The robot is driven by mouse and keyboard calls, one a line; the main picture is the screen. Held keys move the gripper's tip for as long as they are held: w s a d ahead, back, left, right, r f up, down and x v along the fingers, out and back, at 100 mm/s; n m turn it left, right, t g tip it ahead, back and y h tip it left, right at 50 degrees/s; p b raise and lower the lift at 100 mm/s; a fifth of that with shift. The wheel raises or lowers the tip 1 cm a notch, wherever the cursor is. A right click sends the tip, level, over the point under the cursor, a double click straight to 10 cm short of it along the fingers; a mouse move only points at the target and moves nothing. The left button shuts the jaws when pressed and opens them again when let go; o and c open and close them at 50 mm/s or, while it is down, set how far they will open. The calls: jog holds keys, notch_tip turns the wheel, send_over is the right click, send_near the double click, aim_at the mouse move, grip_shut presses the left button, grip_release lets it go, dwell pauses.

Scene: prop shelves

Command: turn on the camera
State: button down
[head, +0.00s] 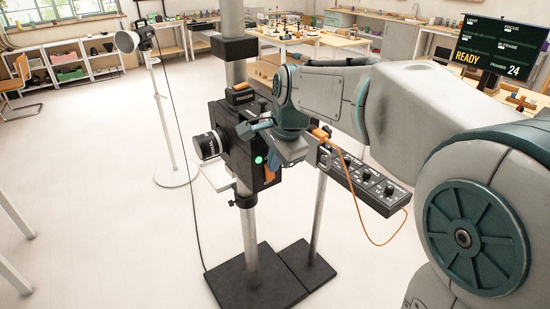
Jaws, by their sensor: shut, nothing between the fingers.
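My gripper (271,163) is at the right side of the camera, close to the green light. It is shut and holds nothing. My wrist and arm hide part of the camera's right side, and I cannot tell whether the fingertips touch it.
A control box with knobs (365,181) sits right of the camera, with an orange cable (362,222). A monitor (497,49) reads "READY" and "24". A lamp (135,37) stands behind left. Black base plates (257,280) lie below.

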jog(key=shift+r, duration=0.1)
jog(key=shift+r+p, duration=0.7)
jog(key=shift+d, duration=0.1)
jog(key=s+b+v, duration=0.1)
jog(key=v, duration=1)
jog(key=shift+d, duration=0.35)
jog(key=shift+s+r, duration=0.1)
jog(key=shift+r, duration=0.05)
